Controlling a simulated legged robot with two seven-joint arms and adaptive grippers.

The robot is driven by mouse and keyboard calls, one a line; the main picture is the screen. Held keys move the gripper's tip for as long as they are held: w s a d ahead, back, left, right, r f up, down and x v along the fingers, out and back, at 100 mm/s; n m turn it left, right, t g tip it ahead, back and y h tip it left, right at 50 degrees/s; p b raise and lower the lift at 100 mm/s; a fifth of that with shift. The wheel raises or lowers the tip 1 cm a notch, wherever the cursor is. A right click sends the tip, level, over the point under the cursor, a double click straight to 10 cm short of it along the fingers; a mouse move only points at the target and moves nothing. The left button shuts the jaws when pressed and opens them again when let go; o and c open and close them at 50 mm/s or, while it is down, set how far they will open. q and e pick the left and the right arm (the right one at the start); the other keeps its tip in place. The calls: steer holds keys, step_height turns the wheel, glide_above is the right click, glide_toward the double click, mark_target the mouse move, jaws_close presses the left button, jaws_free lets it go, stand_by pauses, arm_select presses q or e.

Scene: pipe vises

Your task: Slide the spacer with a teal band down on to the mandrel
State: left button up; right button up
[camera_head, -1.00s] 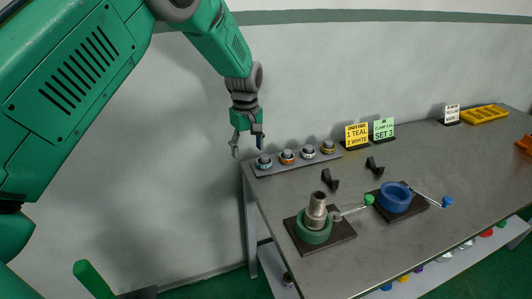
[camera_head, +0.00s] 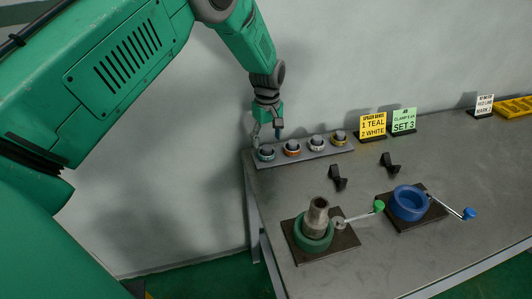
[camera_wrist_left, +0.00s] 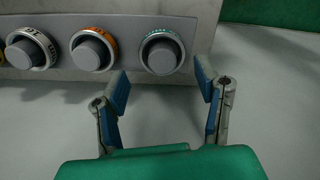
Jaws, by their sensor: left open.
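The teal-banded spacer (camera_head: 265,153) sits on a peg at the left end of the grey rack (camera_head: 320,151). In the left wrist view the teal-banded spacer (camera_wrist_left: 161,50) is a ring around a grey peg. My left gripper (camera_head: 267,136) is open and empty just above and behind it; in the left wrist view the open fingers (camera_wrist_left: 161,88) point toward it, one to each side, apart from it. A grey stepped mandrel (camera_head: 317,214) stands upright in the green vise (camera_head: 314,243). My right gripper is not in view.
Other spacers with orange (camera_head: 292,148), white (camera_head: 316,142) and yellowish (camera_head: 339,137) bands share the rack. A yellow sign (camera_head: 372,126) reads 1 teal, 2 white. A blue vise (camera_head: 409,203) and two black brackets (camera_head: 338,178) stand on the table, with crank handles projecting.

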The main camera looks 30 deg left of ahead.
mark_target(269, 148)
arm_select(q)
steer(key=f, duration=0.4)
steer(key=shift+s+d, duration=0.15)
steer(key=shift+d, duration=0.2)
steer(key=shift+f, duration=0.35)
steer(key=shift+a, duration=0.3)
steer(key=shift+c, duration=0.8)
steer(key=shift+a, duration=0.1)
steer(key=c, duration=0.7)
